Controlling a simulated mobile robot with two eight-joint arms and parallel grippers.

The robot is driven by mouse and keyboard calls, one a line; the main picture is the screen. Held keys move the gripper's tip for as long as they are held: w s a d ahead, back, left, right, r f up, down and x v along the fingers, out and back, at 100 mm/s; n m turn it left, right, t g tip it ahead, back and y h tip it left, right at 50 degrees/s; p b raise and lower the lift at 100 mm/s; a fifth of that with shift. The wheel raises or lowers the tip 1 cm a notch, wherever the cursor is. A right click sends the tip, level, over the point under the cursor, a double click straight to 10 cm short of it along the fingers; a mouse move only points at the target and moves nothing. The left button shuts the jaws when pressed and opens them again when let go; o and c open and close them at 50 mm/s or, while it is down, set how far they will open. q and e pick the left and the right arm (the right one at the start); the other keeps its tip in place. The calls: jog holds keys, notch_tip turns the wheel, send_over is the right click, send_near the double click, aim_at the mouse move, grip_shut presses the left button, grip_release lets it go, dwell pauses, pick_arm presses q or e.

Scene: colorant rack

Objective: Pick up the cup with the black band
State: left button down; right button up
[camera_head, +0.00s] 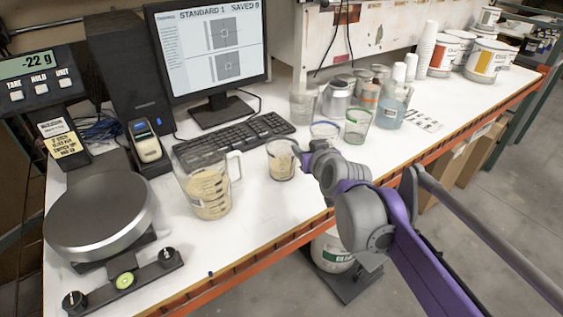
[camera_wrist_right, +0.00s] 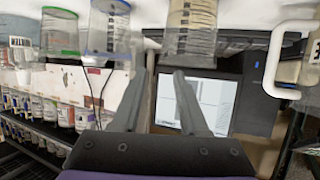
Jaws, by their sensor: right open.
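The cup with the black band (camera_head: 281,160) is a clear cup with beige contents, standing on the white bench in the middle. In the right wrist view this cup (camera_wrist_right: 191,28) appears upside down at the top, with a dark line at its rim. My right gripper (camera_head: 303,156) is just right of the cup in the head view, and the arm partly hides it. In the wrist view its two fingers (camera_wrist_right: 160,73) are apart with nothing between them. The cup lies beyond the fingertips, nearer the right finger. My left gripper is in neither view.
A blue-rimmed cup (camera_head: 324,131) and a green-rimmed cup (camera_head: 357,126) stand behind and right of the black-banded cup. A measuring jug (camera_head: 207,190) stands to its left. A keyboard (camera_head: 234,137) lies behind, and a scale (camera_head: 99,213) is far left. Bare bench lies in front.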

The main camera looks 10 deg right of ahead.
aim_at(298, 144)
jog(key=shift+b+x, duration=0.4)
jog(key=shift+x, duration=2.4)
jog(key=shift+s, duration=0.1)
grip_shut()
jog(key=shift+f, duration=0.1)
